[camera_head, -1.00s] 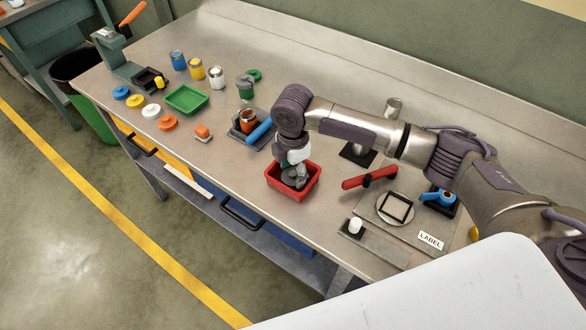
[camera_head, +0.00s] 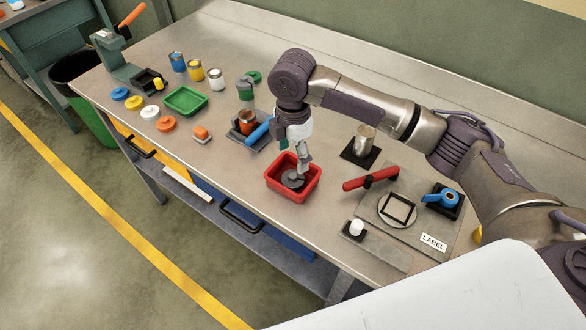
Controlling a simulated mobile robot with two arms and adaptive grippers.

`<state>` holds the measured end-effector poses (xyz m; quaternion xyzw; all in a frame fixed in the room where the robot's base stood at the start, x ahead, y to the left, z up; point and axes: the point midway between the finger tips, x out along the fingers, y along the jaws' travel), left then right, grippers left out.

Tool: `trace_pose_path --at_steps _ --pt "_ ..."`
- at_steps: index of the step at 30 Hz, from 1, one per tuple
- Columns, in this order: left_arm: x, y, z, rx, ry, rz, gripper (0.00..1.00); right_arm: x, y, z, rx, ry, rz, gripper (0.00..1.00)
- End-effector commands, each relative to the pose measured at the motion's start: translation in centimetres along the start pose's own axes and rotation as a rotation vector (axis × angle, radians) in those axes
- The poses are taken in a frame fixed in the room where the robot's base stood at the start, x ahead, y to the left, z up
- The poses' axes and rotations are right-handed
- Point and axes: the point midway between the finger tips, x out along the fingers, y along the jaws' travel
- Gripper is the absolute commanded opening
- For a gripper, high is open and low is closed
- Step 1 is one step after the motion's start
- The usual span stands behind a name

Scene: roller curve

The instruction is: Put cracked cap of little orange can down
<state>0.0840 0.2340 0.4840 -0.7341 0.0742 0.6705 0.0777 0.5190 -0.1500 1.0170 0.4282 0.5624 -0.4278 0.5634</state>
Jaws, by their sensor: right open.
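The little orange can (camera_head: 246,121) stands upright in a dark fixture with a blue handle, left of my right arm. The red tray (camera_head: 270,183) near the table's front edge holds a dark grey round piece (camera_head: 291,179), which looks like a cap; I cannot make out a crack. My right gripper (camera_head: 304,169) points down just above the tray's back right part. It is open, with nothing visible between its fingers. My left gripper is not in view.
A green tray (camera_head: 207,99), several coloured caps and cans stand at the left. An orange cap (camera_head: 167,124) lies near the front edge. A label plate (camera_head: 425,225) with a red lever (camera_head: 371,179) and a metal cup (camera_head: 364,140) are at the right.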

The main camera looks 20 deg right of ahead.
Motion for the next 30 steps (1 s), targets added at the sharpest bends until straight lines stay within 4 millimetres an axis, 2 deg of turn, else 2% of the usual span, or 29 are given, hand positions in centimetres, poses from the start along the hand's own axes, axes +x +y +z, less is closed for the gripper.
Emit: trace_pose_path --at_steps 6,10,30 --pt "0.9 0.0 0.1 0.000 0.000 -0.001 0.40 -3.7 0.1 0.0 -0.001 0.000 0.003 0.72" --pt "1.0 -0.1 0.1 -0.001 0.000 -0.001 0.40 -4.7 0.0 0.0 0.000 0.000 0.000 0.72" --pt "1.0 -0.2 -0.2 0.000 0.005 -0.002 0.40 -5.0 0.0 0.0 0.000 0.000 -0.001 0.72"
